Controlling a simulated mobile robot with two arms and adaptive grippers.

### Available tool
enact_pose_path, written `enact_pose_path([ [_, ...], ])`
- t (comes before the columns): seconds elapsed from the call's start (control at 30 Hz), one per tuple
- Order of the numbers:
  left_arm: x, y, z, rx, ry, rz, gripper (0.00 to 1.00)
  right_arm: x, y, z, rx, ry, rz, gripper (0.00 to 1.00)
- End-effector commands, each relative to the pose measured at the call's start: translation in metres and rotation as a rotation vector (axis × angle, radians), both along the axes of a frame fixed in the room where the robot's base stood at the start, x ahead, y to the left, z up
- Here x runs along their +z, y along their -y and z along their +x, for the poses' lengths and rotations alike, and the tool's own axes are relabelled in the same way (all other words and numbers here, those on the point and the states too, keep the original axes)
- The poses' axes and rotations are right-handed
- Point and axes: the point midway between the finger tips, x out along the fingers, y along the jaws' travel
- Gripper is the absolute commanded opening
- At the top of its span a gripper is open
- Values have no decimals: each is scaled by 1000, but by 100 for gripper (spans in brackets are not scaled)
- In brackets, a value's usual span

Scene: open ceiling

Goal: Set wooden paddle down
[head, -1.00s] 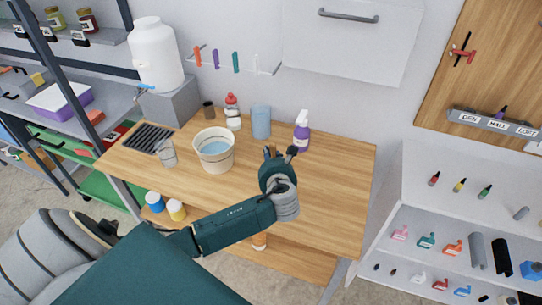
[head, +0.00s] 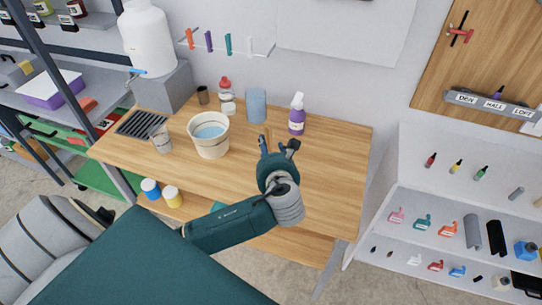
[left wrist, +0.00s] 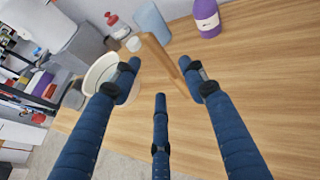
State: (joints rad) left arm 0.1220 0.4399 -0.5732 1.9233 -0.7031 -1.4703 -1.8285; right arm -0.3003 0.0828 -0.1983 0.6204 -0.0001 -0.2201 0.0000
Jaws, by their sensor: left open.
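My left gripper (head: 278,147) is over the middle of the wooden table, its blue fingers spread open. In the left wrist view, a narrow brown wooden piece, which looks like the wooden paddle (left wrist: 160,62), lies between and beyond the open fingers (left wrist: 165,85). The fingers appear apart from it. Its far end is near the bucket and the blue cup. My right gripper is not in view.
On the table (head: 325,190) stand a bucket of water (head: 208,148), a clear glass (head: 160,140), a red-capped bottle (head: 227,98), a blue cup (head: 256,106) and a purple spray bottle (head: 297,118). The table's right side is clear. Shelves (head: 440,235) with small bottles stand at the right.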

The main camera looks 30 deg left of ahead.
Motion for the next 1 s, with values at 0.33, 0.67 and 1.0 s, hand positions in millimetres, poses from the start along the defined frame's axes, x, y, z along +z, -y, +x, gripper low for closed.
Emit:
enact_pose_path([
  [0.33,15,25,-30,0,0,-1,43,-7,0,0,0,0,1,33],
  [0.67,16,26,-31,1,-1,0,43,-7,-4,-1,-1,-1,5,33],
  [1.0,3,30,-41,37,18,-108,43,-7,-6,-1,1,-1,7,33],
])
